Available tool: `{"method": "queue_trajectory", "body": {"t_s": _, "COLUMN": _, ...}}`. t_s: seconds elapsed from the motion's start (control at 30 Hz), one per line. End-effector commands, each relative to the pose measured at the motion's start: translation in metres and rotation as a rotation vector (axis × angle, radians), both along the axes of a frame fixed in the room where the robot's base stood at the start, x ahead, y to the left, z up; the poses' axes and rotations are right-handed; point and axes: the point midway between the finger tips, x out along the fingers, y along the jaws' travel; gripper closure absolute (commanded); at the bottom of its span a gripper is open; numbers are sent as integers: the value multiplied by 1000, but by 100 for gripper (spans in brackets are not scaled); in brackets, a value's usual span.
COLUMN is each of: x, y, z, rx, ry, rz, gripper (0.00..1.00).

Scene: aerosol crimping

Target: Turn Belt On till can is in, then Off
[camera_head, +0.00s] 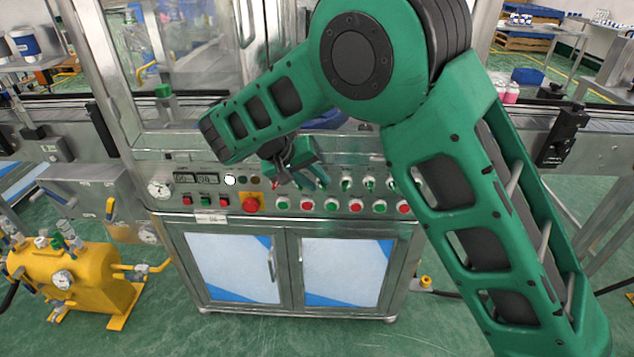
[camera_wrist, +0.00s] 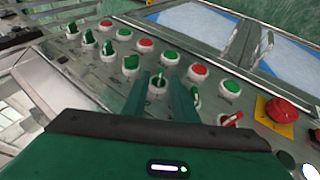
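The control panel (camera_head: 270,188) on the crimping machine carries a row of small selector switches above a row of round green and red buttons. My gripper (camera_head: 308,182) is in front of this panel, pointing at the switch row. In the wrist view my gripper (camera_wrist: 160,76) is open, its two green fingers on either side of a selector switch (camera_wrist: 157,83). Whether they touch it I cannot tell. Another green switch (camera_wrist: 130,64) stands beside it. The labels are too small to read. The conveyor belt (camera_head: 605,148) runs past the machine. My arm hides part of the chamber and belt.
A red emergency stop on a yellow plate (camera_head: 250,204) sits left of the buttons; it also shows in the wrist view (camera_wrist: 282,110). Pink cans (camera_head: 510,93) stand at the right. A yellow tank (camera_head: 75,278) stands at the lower left. The floor before the cabinet is clear.

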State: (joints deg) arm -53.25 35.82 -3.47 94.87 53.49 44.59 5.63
Motion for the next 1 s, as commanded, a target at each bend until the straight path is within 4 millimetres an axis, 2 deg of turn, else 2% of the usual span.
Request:
{"method": "queue_trajectory", "body": {"t_s": 0.5, "x": -31, "y": 43, "z": 68, "rx": 1, "ry": 0, "rz": 3, "gripper": 74}}
{"method": "queue_trajectory", "body": {"t_s": 0.7, "x": -35, "y": 49, "z": 78, "rx": 1, "ry": 2, "rz": 2, "gripper": 74}}
{"method": "queue_trajectory", "body": {"t_s": 1.0, "x": -36, "y": 49, "z": 79, "rx": 1, "ry": 2, "rz": 1, "gripper": 74}}
